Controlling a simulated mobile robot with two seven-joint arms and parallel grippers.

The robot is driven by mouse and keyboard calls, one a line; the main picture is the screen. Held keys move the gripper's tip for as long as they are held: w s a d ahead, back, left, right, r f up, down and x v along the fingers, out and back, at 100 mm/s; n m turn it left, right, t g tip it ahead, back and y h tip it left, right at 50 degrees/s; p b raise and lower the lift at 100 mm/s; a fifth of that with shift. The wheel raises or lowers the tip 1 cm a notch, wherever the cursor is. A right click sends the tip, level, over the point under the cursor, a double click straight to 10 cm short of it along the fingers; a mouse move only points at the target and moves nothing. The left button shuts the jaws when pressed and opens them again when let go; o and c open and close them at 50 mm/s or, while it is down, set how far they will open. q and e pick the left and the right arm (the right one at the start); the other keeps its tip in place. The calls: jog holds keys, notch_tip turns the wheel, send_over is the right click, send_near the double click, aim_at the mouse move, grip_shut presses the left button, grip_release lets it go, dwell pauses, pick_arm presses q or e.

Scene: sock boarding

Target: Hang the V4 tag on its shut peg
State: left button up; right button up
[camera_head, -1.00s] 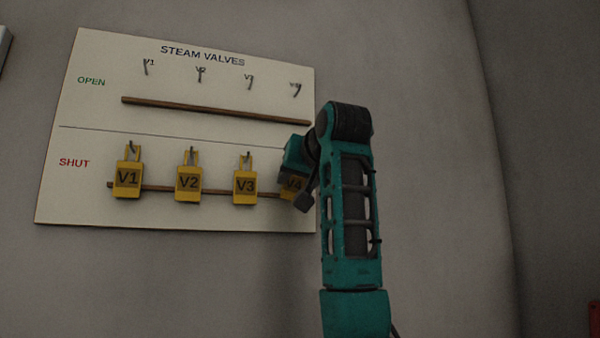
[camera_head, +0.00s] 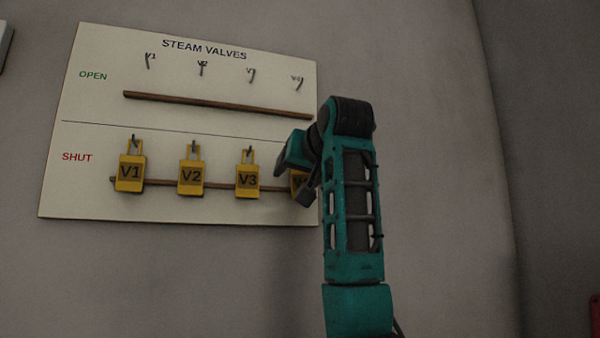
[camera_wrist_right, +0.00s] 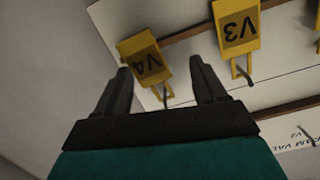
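The yellow V4 tag (camera_head: 298,182) is at the right end of the SHUT row, partly hidden by my right gripper in the head view. In the right wrist view the V4 tag (camera_wrist_right: 140,48) appears upside down, with a metal peg (camera_wrist_right: 166,92) at its loop; it appears to hang there. My right gripper (camera_head: 295,168) is in front of the board's right edge. In the wrist view its fingers (camera_wrist_right: 159,68) are spread with gaps to the tag on both sides, so it is open. My left gripper is not in view.
Yellow tags V1 (camera_head: 130,173), V2 (camera_head: 191,177) and V3 (camera_head: 247,180) hang on the SHUT pegs of the white board (camera_head: 80,200). The OPEN pegs above are bare. A wooden strip (camera_head: 215,105) runs below them. V3 (camera_wrist_right: 238,30) is close beside the gripper.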

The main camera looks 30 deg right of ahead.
jog(key=b+v, duration=0.5)
jog(key=v, duration=0.8)
jog(key=shift+r, duration=0.15)
